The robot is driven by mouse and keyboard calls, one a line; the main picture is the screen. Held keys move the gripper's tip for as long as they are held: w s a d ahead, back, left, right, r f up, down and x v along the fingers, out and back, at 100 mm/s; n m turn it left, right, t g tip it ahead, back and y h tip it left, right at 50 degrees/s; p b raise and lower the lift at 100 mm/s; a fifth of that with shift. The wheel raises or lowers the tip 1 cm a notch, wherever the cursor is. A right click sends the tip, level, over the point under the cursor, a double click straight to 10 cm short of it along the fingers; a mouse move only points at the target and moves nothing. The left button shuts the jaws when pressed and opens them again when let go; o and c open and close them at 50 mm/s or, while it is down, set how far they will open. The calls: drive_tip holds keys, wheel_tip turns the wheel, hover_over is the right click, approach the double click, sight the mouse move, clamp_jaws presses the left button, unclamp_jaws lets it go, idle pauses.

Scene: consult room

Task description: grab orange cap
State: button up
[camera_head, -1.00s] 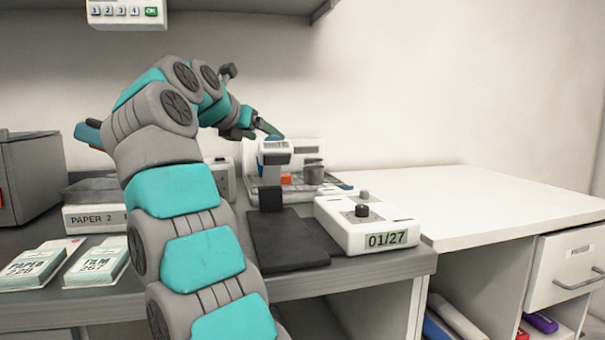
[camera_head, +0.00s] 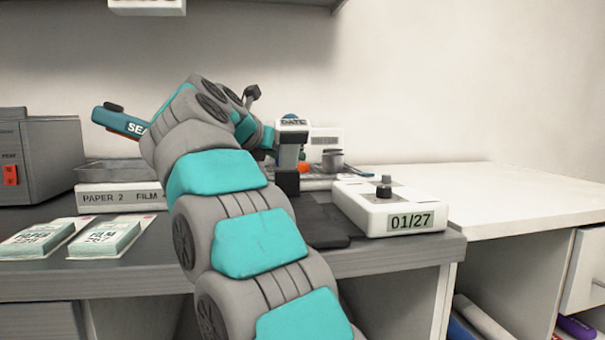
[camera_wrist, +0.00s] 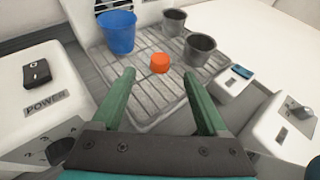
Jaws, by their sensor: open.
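The orange cap (camera_wrist: 160,63) is a small round piece standing on a grey ribbed tray (camera_wrist: 145,95) in the wrist view. My gripper (camera_wrist: 160,90) is open, with its two green fingers spread. The cap shows between and beyond the fingertips, with nothing held. In the head view the cap (camera_head: 304,168) is a small orange patch behind the date stamper (camera_head: 291,135). My gripper's fingers are hidden behind my arm and the stamper there.
A blue cup (camera_wrist: 117,32) and two grey cups (camera_wrist: 200,49) (camera_wrist: 174,22) stand on the tray around the cap. A white box marked POWER (camera_wrist: 45,100) is at left. A white device reading 01/27 (camera_head: 390,208) sits right of a dark pad (camera_head: 322,225).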

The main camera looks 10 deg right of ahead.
sight(301, 164)
drive_tip(key=shift+p+x, duration=0.3)
drive_tip(key=shift+x, duration=3.55)
drive_tip(key=shift+s+f, duration=0.15)
clamp_jaws()
